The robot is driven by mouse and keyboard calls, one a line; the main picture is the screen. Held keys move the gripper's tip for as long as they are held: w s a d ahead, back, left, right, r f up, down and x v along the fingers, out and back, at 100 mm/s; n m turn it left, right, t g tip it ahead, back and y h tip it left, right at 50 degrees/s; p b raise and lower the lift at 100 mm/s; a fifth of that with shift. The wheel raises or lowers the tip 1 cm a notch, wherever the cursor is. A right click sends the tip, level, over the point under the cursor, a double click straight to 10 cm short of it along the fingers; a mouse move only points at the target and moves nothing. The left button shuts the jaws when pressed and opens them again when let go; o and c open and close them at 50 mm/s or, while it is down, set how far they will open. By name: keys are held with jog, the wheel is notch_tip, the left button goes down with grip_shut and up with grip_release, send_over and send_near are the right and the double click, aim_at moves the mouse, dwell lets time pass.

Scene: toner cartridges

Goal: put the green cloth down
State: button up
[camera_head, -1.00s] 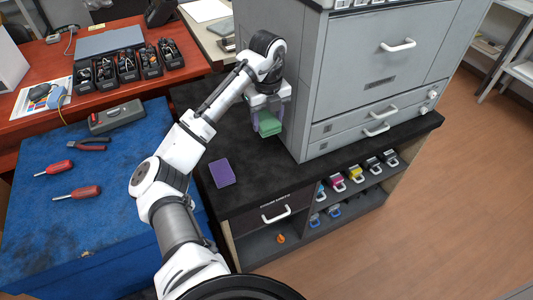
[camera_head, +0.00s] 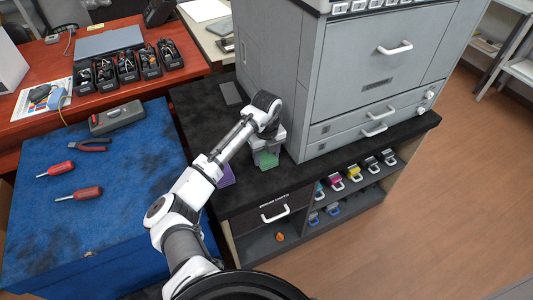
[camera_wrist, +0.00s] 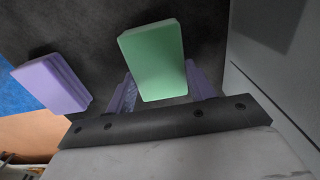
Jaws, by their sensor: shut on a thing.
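The green cloth (camera_head: 269,160) is a folded, flat rectangular block. It also shows in the wrist view (camera_wrist: 153,58), between the two purple fingers of my gripper (camera_wrist: 160,85). In the head view my gripper (camera_head: 266,156) is over the black counter, just left of the grey printer cabinet. It is shut on the cloth. I cannot tell whether the cloth touches the counter.
A purple folded cloth (camera_wrist: 50,84) lies on the black counter (camera_head: 290,178), left of my gripper, and is partly behind my arm in the head view (camera_head: 226,176). The grey cabinet (camera_head: 275,60) stands close on the right. A dark flat pad (camera_head: 230,93) lies farther back.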

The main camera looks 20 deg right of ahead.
aim_at(267, 157)
jog(key=shift+f, duration=0.15)
jog(key=o, duration=0.9)
notch_tip(267, 157, up, 12)
jog(key=shift+r+b, duration=0.2)
jog(key=shift+b, duration=0.95)
jog(key=shift+s, duration=0.1)
